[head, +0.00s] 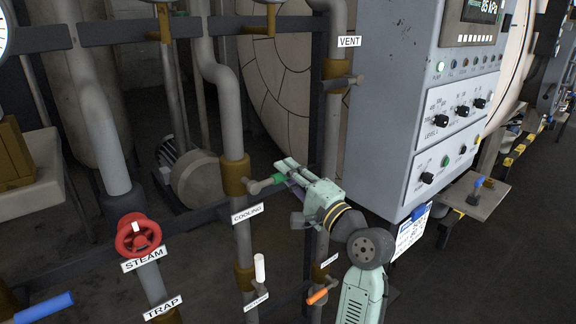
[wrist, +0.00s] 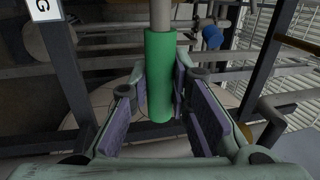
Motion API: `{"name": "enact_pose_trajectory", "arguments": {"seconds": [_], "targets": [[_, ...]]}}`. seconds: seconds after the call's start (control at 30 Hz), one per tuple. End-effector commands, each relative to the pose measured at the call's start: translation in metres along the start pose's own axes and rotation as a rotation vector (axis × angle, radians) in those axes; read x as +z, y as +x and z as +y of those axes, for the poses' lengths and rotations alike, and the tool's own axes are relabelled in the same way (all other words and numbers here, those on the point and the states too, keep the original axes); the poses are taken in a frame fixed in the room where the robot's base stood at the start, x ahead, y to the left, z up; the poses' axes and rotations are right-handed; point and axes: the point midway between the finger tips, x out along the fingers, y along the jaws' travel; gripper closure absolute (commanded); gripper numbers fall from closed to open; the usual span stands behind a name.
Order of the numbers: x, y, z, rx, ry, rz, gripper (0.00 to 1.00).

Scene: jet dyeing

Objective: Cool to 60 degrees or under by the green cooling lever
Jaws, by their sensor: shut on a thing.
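The green cooling lever (head: 279,179) is on the valve of the vertical pipe above the COOLING label (head: 247,213). In the head view its green grip points right from the valve, and my gripper (head: 286,171) covers part of it. In the wrist view the green lever (wrist: 160,75) is between the two purple-padded fingers of my gripper (wrist: 161,98), which is shut on it. The control panel (head: 430,110) has a display (head: 482,12), cut off at the top, that shows part of a kPa reading. I cannot see a temperature.
A red STEAM handwheel (head: 138,235) is at the left, with a blue lever (head: 44,307) below it. White (head: 260,268) and orange (head: 318,296) levers are below the cooling valve. A vertical pipe stands behind my gripper, and the VENT valve (head: 338,75) is above.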

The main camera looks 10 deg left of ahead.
Motion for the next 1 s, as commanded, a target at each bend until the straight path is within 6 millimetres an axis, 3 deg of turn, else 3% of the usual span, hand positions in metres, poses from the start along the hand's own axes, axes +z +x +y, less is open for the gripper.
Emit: {"name": "enact_pose_trajectory", "arguments": {"seconds": [0.53, 0.57, 0.83, 1.0], "targets": [[0.0001, -0.0008, 0.0046, 0.004, 0.027, 0.003, 1.0], [0.0001, -0.0008, 0.0046, 0.004, 0.027, 0.003, 0.8], [0.0001, -0.0006, 0.0033, 0.002, 0.024, 0.004, 0.62], [0.0001, -0.0004, 0.0026, 0.001, 0.022, 0.004, 0.61]]}}
